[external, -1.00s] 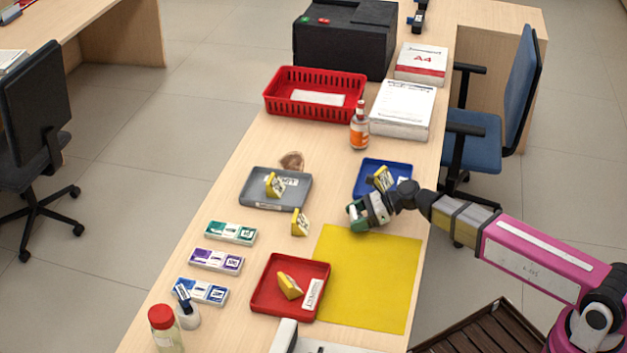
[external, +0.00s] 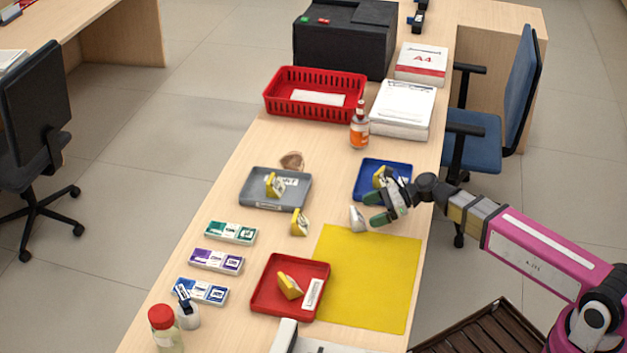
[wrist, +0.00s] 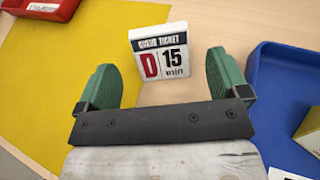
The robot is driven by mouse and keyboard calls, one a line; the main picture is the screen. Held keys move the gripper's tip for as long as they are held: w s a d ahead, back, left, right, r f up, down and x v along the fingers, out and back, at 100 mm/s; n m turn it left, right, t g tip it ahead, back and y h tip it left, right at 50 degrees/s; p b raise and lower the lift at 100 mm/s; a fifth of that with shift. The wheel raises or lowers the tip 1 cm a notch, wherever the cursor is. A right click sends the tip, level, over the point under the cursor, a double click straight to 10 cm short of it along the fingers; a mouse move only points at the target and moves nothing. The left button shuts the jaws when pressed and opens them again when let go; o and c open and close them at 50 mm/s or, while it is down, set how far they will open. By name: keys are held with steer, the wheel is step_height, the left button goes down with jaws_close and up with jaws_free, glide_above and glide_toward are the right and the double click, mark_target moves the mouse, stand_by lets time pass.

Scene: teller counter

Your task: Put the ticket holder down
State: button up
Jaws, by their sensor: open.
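The ticket holder (external: 357,218) is a small white and grey piece standing on the bare wood just beyond the far edge of the yellow mat (external: 372,285). In the wrist view the ticket holder (wrist: 161,51) shows a face with a red D and the number 15. My gripper (external: 374,208) is open, with green fingers apart. In the wrist view my gripper (wrist: 170,80) has the ticket holder ahead of and between its fingertips, with gaps on both sides. The gripper is just right of the holder and holds nothing.
A blue tray (external: 362,193) with a yellow block lies close behind my gripper. A red tray (external: 265,305) and a grey tray (external: 250,196) also hold yellow blocks. Another yellow block (external: 299,222) stands on the wood to the left. The yellow mat is clear.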

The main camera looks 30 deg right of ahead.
steer(key=v, duration=0.6)
steer(key=shift+d+r, duration=0.1)
steer(key=shift+d, duration=0.05)
